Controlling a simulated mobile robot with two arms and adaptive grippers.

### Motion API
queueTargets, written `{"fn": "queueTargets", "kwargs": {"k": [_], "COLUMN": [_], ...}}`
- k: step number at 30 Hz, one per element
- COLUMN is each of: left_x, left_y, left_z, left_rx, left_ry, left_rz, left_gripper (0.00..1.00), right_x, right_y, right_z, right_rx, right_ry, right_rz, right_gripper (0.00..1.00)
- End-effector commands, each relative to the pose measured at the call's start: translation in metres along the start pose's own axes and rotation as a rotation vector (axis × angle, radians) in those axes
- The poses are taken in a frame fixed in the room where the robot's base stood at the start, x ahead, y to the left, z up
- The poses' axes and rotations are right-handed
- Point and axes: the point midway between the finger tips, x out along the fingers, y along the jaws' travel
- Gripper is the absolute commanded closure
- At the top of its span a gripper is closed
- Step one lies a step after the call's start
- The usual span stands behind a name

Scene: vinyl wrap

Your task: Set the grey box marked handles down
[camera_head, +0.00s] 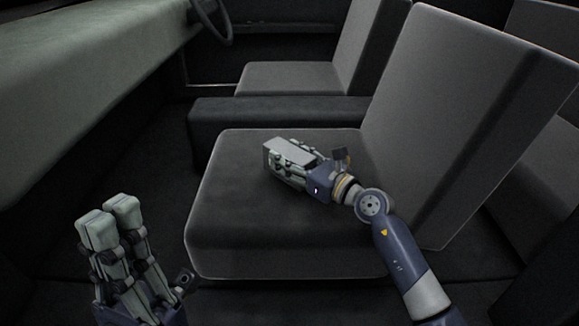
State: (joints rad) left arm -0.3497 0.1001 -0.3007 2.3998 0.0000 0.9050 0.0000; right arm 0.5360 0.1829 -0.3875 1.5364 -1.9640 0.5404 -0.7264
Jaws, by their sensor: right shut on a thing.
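The grey box (286,147) is at the near seat cushion (240,215), toward its back left part. My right gripper (283,160) is shut on the box, reaching in from the lower right. The fingers cover part of the box, and no marking on it can be read. I cannot tell whether the box touches the cushion or is held just above it. My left gripper (108,222) is at the lower left, in front of the seat and away from the box. Its fingers point up and sit close together; nothing shows between them.
The near seat's backrest (450,110) rises on the right. A dark console (265,115) lies behind the cushion, with another seat (300,78) beyond. A pale dashboard (80,70) runs along the left, with a steering wheel (212,18) at the top. The cushion's front is clear.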

Motion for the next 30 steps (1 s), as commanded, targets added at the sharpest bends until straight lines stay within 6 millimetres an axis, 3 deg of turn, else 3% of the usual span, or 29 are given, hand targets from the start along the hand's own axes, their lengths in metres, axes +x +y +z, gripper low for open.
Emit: {"fn": "queueTargets", "kwargs": {"k": [3,17,18,20,30], "left_x": [-0.0118,-0.0139,-0.0135,-0.0132,-0.013], "left_y": [-0.0002,-0.0002,-0.0001,-0.0001,-0.0001], "left_z": [0.0032,0.0038,0.0038,0.0039,0.004], "left_rx": [0.0,0.0,0.0,0.0,0.0], "left_ry": [-0.003,-0.005,-0.005,-0.005,-0.006], "left_rz": [0.0,0.0,0.0,0.0,0.0], "left_gripper": [1.0,1.0,1.0,1.0,1.0], "right_x": [0.0001,0.0,-0.0001,-0.0001,-0.0001], "right_y": [0.0002,-0.0001,0.0,0.0,0.0001], "right_z": [-0.0145,-0.0189,-0.02,-0.0197,-0.0192], "right_rx": [0.001,-0.001,0.0,0.0,0.0], "right_ry": [-0.003,-0.003,0.0,0.0,0.0], "right_rz": [-0.001,-0.001,-0.001,0.0,0.0], "right_gripper": [0.9,0.9,0.5,0.36,0.34]}}
